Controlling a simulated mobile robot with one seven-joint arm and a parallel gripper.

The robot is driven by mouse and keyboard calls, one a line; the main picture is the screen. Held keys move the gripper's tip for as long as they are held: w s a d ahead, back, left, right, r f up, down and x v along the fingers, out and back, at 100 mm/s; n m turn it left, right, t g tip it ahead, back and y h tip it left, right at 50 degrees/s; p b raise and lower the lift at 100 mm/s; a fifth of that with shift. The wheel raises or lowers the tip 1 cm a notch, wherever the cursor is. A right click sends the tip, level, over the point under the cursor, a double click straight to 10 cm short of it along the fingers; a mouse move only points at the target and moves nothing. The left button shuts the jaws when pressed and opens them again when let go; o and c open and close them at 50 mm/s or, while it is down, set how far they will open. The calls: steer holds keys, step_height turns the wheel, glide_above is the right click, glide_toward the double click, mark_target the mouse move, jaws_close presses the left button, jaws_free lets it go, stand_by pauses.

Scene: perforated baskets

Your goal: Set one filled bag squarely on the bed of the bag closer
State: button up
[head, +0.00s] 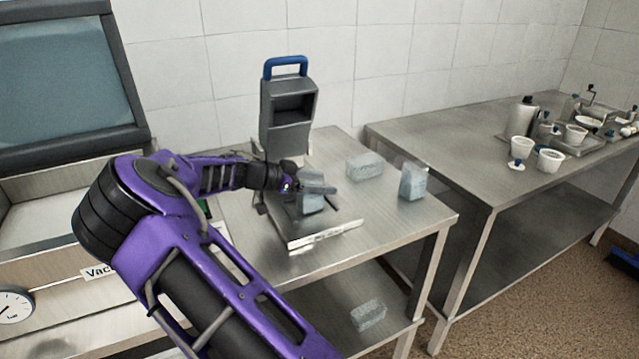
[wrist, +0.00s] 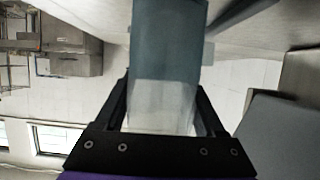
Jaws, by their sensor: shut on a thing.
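The bag closer (head: 288,118) is a grey upright housing with a blue handle, standing at the back of the steel table. Its flat metal bed (head: 322,231) extends toward the front. My gripper (head: 317,187) is shut on a filled bag (head: 311,204), which appears bluish and translucent, over the bed. In the wrist view the held bag (wrist: 166,70) sits between the two black fingers. I cannot tell whether its base touches the bed. Another filled bag (head: 412,183) stands right of the bed, and one lies on its side (head: 365,166) behind it.
A further bag (head: 368,313) lies on the lower shelf. A vacuum machine (head: 60,215) with a raised lid stands at left. A second steel table (head: 450,140) at right carries white cups (head: 550,160) and metal tools. The front right table corner is clear.

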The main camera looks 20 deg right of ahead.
steer(key=o, duration=1.5)
steer(key=shift+r+p, duration=0.25)
steer(key=shift+p, duration=0.15)
steer(key=v, duration=1.2)
steer(key=shift+a+f, duration=0.1)
steer(key=shift+f, duration=0.05)
